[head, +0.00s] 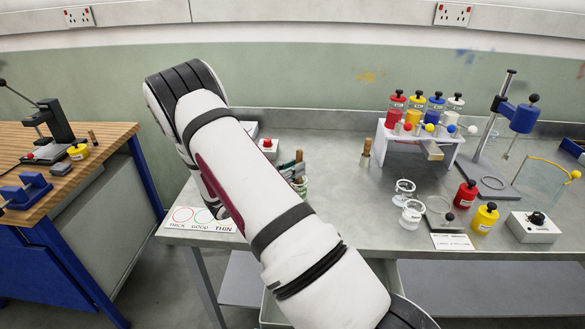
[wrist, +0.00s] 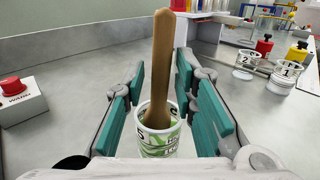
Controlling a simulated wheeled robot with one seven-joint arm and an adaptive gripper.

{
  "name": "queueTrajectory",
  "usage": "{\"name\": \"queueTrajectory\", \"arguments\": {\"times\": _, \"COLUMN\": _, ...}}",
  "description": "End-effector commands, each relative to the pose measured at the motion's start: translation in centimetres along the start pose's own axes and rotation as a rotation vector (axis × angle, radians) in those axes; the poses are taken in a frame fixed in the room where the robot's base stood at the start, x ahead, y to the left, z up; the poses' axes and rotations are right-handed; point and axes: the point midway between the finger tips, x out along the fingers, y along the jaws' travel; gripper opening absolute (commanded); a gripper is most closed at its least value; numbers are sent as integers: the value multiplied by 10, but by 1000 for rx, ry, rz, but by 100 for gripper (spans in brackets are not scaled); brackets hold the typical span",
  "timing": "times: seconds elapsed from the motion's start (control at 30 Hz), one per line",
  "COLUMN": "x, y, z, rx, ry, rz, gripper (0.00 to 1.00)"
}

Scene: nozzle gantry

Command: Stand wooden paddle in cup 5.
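The wooden paddle (wrist: 162,70) stands nearly upright in a white cup with green print (wrist: 157,141) in the wrist view. The cup's mark looks like a 5, partly cut off. My gripper (wrist: 161,62) is open, its teal fingers on either side of the paddle with visible gaps, so it does not appear to grip it. The cup sits between and below the fingers, its base hidden by my gripper body. In the head view the paddle's top (head: 299,156) shows small beyond my arm, which hides most of the gripper and part of the cup.
Cups marked 2 (wrist: 247,62) and 1 (wrist: 285,75) stand to the right. A red-button box (wrist: 20,100) is at the left. A bottle rack (head: 420,140), red bottle (head: 466,195), yellow bottle (head: 485,217) and glass panel (head: 543,182) occupy the bench's right side.

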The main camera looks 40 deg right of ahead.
Motion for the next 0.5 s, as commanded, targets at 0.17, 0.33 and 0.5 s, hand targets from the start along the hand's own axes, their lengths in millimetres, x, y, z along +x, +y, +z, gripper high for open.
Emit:
{"name": "queueTrajectory", "arguments": {"times": 0.17, "x": 0, "y": 0, "z": 0, "rx": 0, "ry": 0, "rz": 0, "gripper": 45}}
{"name": "queueTrajectory", "arguments": {"times": 0.33, "x": 0, "y": 0, "z": 0, "rx": 0, "ry": 0, "rz": 0, "gripper": 45}}
{"name": "queueTrajectory", "arguments": {"times": 0.5, "x": -11, "y": 1, "z": 0, "rx": 0, "ry": 0, "rz": 3, "gripper": 45}}
